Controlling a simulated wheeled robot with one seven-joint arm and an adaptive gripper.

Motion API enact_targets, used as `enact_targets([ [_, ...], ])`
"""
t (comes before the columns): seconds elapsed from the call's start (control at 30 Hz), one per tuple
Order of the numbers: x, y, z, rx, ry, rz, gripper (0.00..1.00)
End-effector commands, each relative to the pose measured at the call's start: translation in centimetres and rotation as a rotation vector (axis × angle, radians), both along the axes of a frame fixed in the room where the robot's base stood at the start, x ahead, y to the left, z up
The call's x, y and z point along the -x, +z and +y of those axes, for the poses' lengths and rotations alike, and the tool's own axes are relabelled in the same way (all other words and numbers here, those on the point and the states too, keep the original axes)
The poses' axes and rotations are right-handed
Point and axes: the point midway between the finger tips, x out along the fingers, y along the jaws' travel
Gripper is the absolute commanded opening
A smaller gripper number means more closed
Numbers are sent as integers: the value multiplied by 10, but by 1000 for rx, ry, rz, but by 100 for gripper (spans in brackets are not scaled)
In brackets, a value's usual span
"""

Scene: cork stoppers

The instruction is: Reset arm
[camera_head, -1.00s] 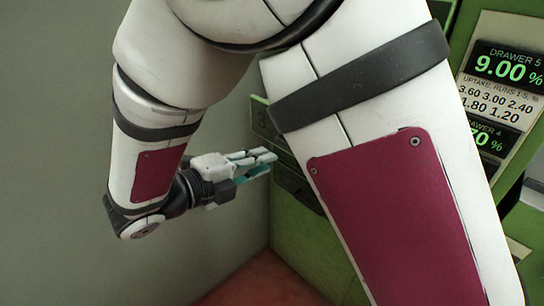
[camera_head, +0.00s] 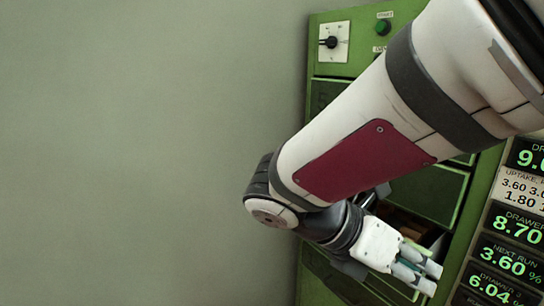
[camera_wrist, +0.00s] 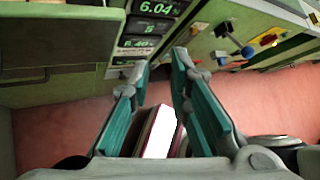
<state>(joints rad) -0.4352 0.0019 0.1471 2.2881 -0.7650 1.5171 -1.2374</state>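My gripper (camera_head: 418,272) is at the lower right of the head view, in front of the green cabinet (camera_head: 350,68). In the wrist view its two teal-padded fingers (camera_wrist: 161,68) stand apart with nothing held between them. My arm reaches down from the upper right, bent at the wrist joint, and hides part of the cabinet front. Behind the gripper a drawer (camera_head: 436,240) appears pulled out, with brownish contents that I cannot make out.
Number displays (camera_head: 510,258) run down the cabinet's right side. A black knob (camera_head: 331,42) and a green button (camera_head: 383,27) sit at its top. A blank grey wall (camera_head: 140,150) fills the left. Reddish floor (camera_wrist: 65,125) and coloured controls (camera_wrist: 247,52) show in the wrist view.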

Motion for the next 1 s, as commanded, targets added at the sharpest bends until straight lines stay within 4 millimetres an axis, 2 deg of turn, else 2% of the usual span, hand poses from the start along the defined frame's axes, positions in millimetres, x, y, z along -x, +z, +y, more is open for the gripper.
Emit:
enact_targets([
  [0.03,18,3,-12,-59,-122,-90,18],
  [0.1,42,4,-22,-137,-301,-214,18],
  [0.2,75,1,-30,-240,-566,-386,18],
  [0.4,128,-8,-25,-415,-1106,-693,18],
  [0.6,156,-15,-8,-524,-1522,-880,18],
  [0.8,169,-18,8,-600,-1849,-992,18],
  [0.87,172,-19,13,-620,-1942,-1017,18],
  [1.0,168,3,14,-637,-1945,-1030,18],
])
